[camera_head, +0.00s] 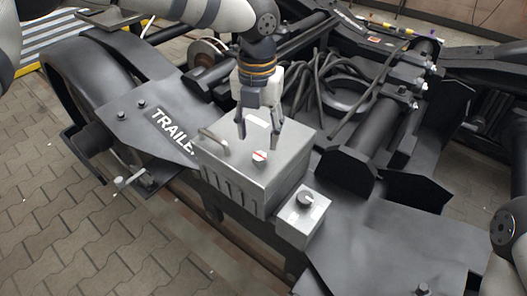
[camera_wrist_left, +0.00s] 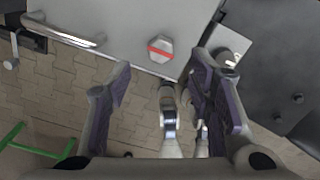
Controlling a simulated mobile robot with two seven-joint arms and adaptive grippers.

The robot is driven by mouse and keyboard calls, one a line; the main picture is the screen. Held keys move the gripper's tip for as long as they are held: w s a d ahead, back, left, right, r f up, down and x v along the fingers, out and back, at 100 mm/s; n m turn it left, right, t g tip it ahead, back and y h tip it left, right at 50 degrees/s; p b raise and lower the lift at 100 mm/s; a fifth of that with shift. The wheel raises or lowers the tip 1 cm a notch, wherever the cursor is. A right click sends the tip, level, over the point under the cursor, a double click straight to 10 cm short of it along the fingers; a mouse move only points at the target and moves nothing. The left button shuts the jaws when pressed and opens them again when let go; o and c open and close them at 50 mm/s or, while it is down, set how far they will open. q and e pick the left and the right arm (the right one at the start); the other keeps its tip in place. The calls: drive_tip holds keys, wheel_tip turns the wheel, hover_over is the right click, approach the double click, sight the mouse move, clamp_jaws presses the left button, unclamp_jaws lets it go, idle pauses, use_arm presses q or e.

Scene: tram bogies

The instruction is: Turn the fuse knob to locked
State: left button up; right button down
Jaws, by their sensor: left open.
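A grey metal box (camera_head: 240,185) stands on the bogie frame. On its lid is a pale round knob with a red stripe (camera_head: 260,157); it also shows in the left wrist view (camera_wrist_left: 160,48), where the stripe runs nearly crosswise. A smaller grey box (camera_head: 293,228) beside it bears a dark knob (camera_head: 306,199). No label tells me which is the fuse knob. My left gripper (camera_head: 259,136) is open and empty, pointing down above the lid. Its fingertips appear just behind the striped knob and apart from it. My right gripper is out of view.
A bar handle (camera_head: 213,138) rises from the lid left of the striped knob. Black cables (camera_head: 335,85) and dark frame beams lie behind and right. A flat dark plate (camera_head: 390,235) is at the front right. Paving (camera_head: 60,240) lies at the left.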

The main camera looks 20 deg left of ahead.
sight(259, 156)
use_arm(q)
wheel_tip(259, 156, down, 6)
drive_tip(key=shift+f, duration=0.2)
clamp_jaws()
